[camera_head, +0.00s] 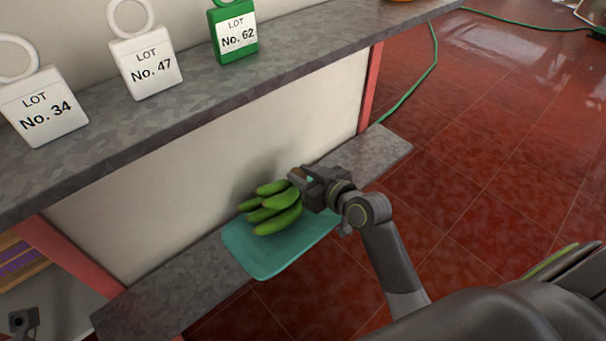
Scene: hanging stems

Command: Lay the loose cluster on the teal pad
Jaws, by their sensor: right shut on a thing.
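The loose cluster (275,208) is a bunch of several green bananas. It is at the teal pad (262,262), over its back part; I cannot tell whether it touches the pad. The pad lies on a low grey ledge. My right gripper (299,180) is shut on the stem end of the cluster, at its right side. The gripper hides the stem itself. A small grey part at the lower left corner (24,320) may be my left gripper, but its jaws cannot be made out.
A grey shelf (300,65) runs above the ledge, with white tags No. 34 (45,107) and No. 47 (146,67) and a green tag No. 62 (236,30). The ledge (165,292) is bare left of the pad. A green hose (412,88) lies on the red tiled floor.

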